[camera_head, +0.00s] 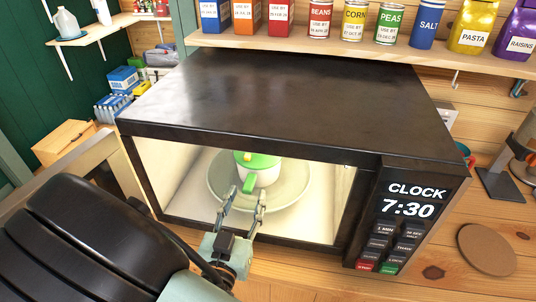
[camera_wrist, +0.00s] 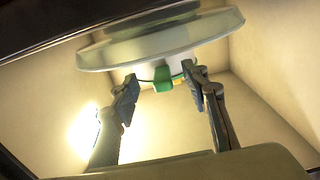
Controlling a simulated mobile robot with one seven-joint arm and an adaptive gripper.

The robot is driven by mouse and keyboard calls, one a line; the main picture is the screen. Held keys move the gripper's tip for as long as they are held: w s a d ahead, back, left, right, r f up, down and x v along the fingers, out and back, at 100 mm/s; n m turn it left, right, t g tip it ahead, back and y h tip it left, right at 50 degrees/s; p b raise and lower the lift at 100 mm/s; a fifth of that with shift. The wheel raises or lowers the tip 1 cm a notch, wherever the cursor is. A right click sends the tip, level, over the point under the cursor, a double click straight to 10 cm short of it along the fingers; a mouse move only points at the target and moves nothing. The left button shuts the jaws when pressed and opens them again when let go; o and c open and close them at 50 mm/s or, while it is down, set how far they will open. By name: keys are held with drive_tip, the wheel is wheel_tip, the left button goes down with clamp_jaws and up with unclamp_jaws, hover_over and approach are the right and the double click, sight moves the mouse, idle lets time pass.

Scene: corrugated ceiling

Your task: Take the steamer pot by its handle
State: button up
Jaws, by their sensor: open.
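The steamer pot (camera_head: 264,179) is white with a green lid and a green handle (camera_head: 249,183). It stands on a round plate (camera_head: 293,192) inside the open microwave. My gripper (camera_head: 246,193) reaches in through the microwave's front opening, in front of the pot. Its fingers are open. In the wrist view, the green handle (camera_wrist: 162,79) shows between and slightly beyond the spread fingertips (camera_wrist: 161,82), with a visible gap to either side. Only a small part of the pot's white body (camera_wrist: 147,73) shows there, close to the plate (camera_wrist: 210,32).
The microwave's dark top (camera_head: 285,105) and side walls enclose the space around my gripper. Its door (camera_head: 92,178) is open at the left. A shelf (camera_head: 380,48) with cans and boxes hangs above. A round wooden board (camera_head: 487,249) lies on the counter at right.

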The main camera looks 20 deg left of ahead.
sight(251, 182)
drive_tip(key=w, duration=0.3)
drive_tip(key=w+p, duration=0.1)
drive_tip(key=w, duration=0.1)
drive_tip(key=shift+w+a+r, duration=0.2)
drive_tip(key=shift+a, duration=0.15)
clamp_jaws()
